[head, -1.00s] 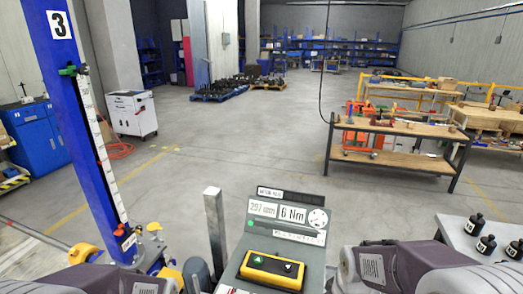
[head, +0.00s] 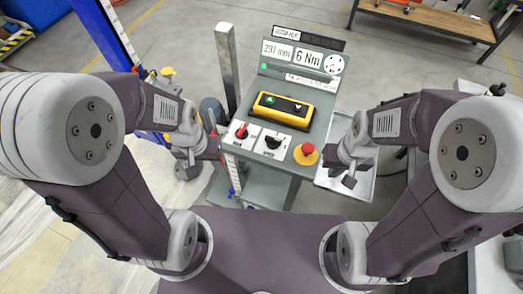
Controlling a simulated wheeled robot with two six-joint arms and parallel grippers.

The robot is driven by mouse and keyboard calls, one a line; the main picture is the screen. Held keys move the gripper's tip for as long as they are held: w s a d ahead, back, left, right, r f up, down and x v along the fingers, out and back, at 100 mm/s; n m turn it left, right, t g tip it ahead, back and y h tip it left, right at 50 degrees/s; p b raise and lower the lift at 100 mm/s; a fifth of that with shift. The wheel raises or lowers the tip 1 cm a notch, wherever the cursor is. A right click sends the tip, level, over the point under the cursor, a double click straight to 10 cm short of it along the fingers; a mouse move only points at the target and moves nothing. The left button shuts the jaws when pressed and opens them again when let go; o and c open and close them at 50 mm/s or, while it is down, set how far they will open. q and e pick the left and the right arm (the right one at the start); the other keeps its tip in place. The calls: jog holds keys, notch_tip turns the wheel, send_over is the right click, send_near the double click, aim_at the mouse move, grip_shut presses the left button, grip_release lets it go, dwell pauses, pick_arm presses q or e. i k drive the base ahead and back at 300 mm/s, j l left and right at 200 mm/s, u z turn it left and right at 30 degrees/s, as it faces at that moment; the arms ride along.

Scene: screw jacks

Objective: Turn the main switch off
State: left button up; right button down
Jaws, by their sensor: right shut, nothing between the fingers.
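The control panel (head: 262,178) stands in front of me in the head view. On its lower left is a white plate with a small red-handled switch (head: 241,131), which looks like the main switch. Beside it is a white plate with a black knob (head: 272,142). Labels on both plates are too small to read. My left gripper (head: 213,147) is at the panel's left edge, just left of the red switch; its fingers are too small and hidden to judge. My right gripper (head: 350,181) is shut and empty, right of the panel, over a grey tray.
A red mushroom button (head: 307,151) on a yellow base sits at the panel's right. A yellow box (head: 280,109) with a green arrow button lies above the switches. A display reads 297 mm and 6 Nm. A grey post (head: 227,70) rises behind the panel's left side.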

aim_at(242, 133)
jog(key=j+z, duration=0.15)
jog(key=z, duration=0.2)
jog(key=k+j+z, duration=0.1)
jog(key=z, duration=0.2)
jog(key=k+j+z, duration=0.1)
jog(key=z, duration=0.25)
